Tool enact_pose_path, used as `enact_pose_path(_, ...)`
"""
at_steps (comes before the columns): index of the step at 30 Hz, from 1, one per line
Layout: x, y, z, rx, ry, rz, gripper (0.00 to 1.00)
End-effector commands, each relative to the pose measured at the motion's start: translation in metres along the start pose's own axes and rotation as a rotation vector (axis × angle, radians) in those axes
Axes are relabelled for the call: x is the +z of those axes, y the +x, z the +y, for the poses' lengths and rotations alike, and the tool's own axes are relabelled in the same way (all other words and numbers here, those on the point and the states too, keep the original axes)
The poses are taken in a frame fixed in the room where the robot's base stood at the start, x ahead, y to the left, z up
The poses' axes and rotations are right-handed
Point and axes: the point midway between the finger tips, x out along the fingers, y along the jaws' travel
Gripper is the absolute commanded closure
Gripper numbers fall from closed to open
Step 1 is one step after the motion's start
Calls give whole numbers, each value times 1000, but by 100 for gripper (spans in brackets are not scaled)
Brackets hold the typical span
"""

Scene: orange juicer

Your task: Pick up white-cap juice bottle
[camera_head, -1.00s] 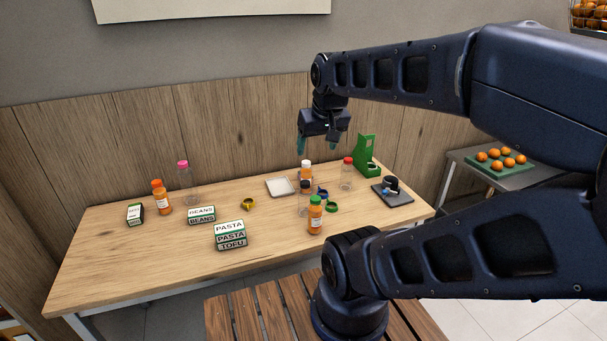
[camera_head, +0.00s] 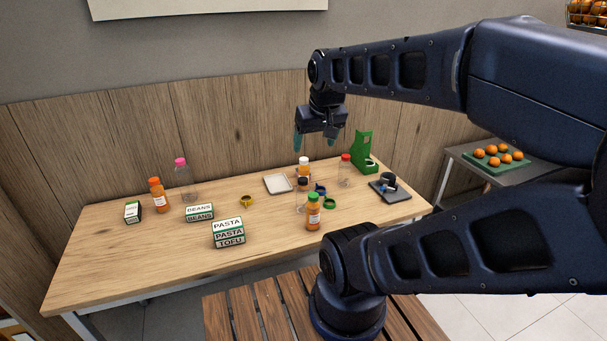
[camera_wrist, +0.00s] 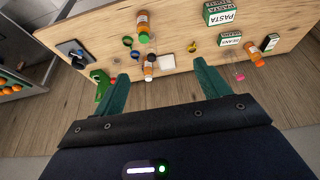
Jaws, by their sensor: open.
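The white-cap juice bottle (camera_head: 304,165) stands upright on the wooden table, right of centre. It holds orange juice, and a clear black-cap bottle (camera_head: 302,190) in front partly hides its body. The white-cap bottle also shows in the wrist view (camera_wrist: 148,70), between my fingers in the picture and beyond them. My gripper (camera_head: 317,140) is open and empty, well above the table near the back wall, with its teal fingers pointing down. It appears above and slightly right of the bottle in the head view. Both fingers also show in the wrist view (camera_wrist: 162,78).
A green-cap orange bottle (camera_head: 313,212) stands in front, a red-cap clear bottle (camera_head: 345,170) to the right. A white tray (camera_head: 278,183) lies left, a green stand (camera_head: 364,150) right. Coloured rings lie nearby. Labelled boxes (camera_head: 228,232) and other bottles occupy the left side.

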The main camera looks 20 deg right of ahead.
Motion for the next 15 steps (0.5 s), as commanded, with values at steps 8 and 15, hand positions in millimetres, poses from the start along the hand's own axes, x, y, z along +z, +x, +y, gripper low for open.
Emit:
enact_pose_path(8, -6, 2, 1, -1, 10, -2, 25)
enact_pose_path(15, -50, 24, 11, -1, 87, -16, 25)
